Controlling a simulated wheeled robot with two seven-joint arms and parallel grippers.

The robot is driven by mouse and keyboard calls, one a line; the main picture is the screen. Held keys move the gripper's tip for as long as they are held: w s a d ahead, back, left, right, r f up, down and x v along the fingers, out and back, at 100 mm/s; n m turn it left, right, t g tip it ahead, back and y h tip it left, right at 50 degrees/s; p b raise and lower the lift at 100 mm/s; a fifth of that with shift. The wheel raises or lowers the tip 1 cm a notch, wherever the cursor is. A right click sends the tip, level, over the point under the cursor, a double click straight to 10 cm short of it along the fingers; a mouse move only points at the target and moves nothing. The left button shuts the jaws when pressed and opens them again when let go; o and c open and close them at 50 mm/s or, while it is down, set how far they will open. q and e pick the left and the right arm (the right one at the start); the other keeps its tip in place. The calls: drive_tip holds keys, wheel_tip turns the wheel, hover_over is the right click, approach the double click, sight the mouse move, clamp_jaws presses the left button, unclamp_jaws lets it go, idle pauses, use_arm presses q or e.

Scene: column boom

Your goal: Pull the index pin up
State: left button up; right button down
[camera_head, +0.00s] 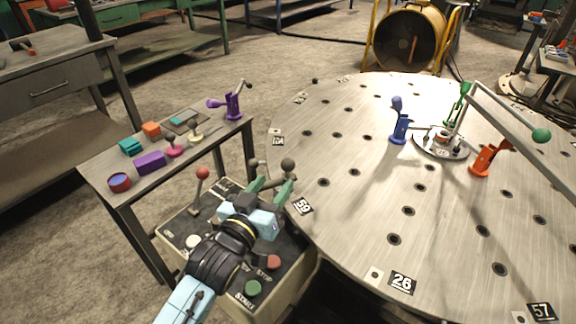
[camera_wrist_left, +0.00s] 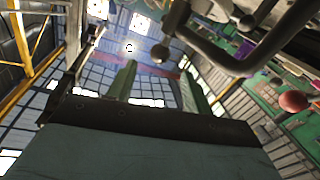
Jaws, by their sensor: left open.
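A dark grey ball knob (camera_head: 288,164) stands at the round table's near left edge, just past my left gripper (camera_head: 269,188). A smaller grey knob (camera_head: 254,162) shows beside it; I cannot tell for sure which part is the index pin. In the left wrist view, a bent dark bar (camera_wrist_left: 205,58) carries a round knob (camera_wrist_left: 160,53) close to my green fingers (camera_wrist_left: 157,82). My left gripper is open and empty, above the control box, with its fingers apart from the knobs as far as I can see. My right gripper is out of view.
The control box (camera_head: 237,289) has a red ball lever (camera_head: 202,173) and start and stop buttons. The round steel table (camera_head: 345,215) carries blue, orange and green clamps and a boom with a green ball. A side bench (camera_head: 204,157) holds small coloured parts.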

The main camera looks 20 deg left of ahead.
sight(285, 169)
use_arm(q)
drive_tip(key=w, duration=0.2)
drive_tip(key=w+b, duration=0.1)
drive_tip(key=w, duration=0.1)
drive_tip(key=w+d, duration=0.1)
drive_tip(key=w, duration=0.1)
drive_tip(key=shift+w, duration=0.4)
drive_tip(key=shift+w+d+b, duration=0.1)
drive_tip(key=shift+w+b, duration=0.25)
drive_tip(key=shift+w, duration=0.2)
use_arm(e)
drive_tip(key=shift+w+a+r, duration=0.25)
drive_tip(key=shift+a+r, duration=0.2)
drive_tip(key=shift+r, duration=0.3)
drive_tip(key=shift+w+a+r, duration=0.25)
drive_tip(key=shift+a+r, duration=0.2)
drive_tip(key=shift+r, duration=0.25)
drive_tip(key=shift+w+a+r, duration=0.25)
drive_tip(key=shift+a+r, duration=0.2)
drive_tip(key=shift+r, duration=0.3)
use_arm(q)
drive_tip(key=shift+c, duration=0.4)
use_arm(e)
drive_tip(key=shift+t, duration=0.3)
use_arm(q)
clamp_jaws()
